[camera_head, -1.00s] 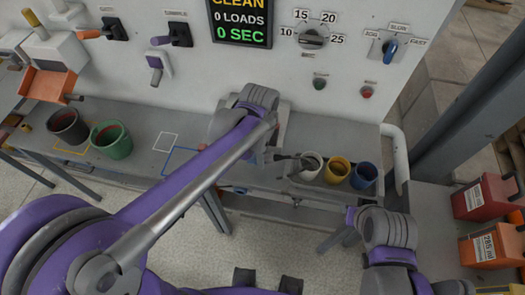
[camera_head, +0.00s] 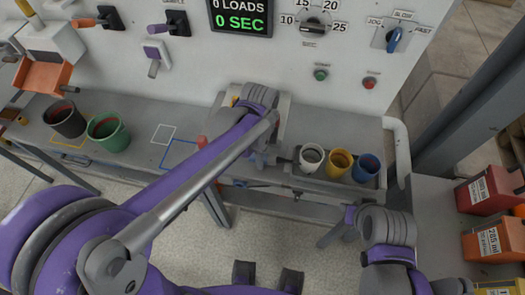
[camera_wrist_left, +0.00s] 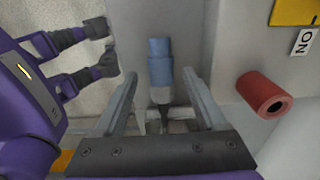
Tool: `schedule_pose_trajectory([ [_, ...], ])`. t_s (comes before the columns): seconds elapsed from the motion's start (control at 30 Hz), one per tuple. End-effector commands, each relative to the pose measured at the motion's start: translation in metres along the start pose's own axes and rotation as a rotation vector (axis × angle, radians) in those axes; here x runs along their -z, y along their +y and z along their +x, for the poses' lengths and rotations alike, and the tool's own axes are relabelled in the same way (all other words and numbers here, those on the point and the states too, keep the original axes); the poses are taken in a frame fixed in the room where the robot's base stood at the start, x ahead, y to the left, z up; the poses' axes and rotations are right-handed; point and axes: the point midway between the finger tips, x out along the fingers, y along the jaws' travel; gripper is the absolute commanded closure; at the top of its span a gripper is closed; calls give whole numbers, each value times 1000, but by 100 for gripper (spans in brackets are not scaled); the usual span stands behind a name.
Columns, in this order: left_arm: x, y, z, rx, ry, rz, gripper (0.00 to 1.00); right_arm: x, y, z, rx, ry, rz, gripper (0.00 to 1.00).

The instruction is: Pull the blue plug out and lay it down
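The blue plug (camera_wrist_left: 160,72) stands in the left wrist view, a blue cylinder with a narrow dark lower end pointing down. My left gripper (camera_wrist_left: 160,74) is open, with one finger on each side of the plug and a gap visible on both sides. What the plug's lower end sits in is unclear behind the gripper's mount. In the head view my left forearm and wrist cover the middle of the bench, and the fingers and plug cannot be made out clearly.
A red hollow cylinder (camera_wrist_left: 265,95) lies right of the fingers in the left wrist view. White (camera_head: 311,157), yellow (camera_head: 339,162) and blue cups (camera_head: 366,167) stand right of my wrist. Black (camera_head: 65,119) and green pots (camera_head: 108,132) stand at left. The control panel (camera_head: 265,60) rises behind the bench.

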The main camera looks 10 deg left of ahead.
Motion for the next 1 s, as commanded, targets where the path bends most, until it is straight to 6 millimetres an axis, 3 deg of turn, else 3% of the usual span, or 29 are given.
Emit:
schedule_pose_trajectory([
  [0.37, 0, 0, -4, 0, 0, 0, 21, 0, 0, 0, 0, 0, 0, 65],
  [0.47, 0, 0, -16, 0, 0, 0, 21, 2, 0, -2, 0, 1, 0, 65],
  [0.8, 0, 0, -83, 0, 0, 0, 21, 7, 0, -7, 0, 6, 0, 65],
  [1.0, 0, 0, -105, 0, 0, 0, 21, 8, 0, -8, 0, 7, 0, 65],
])
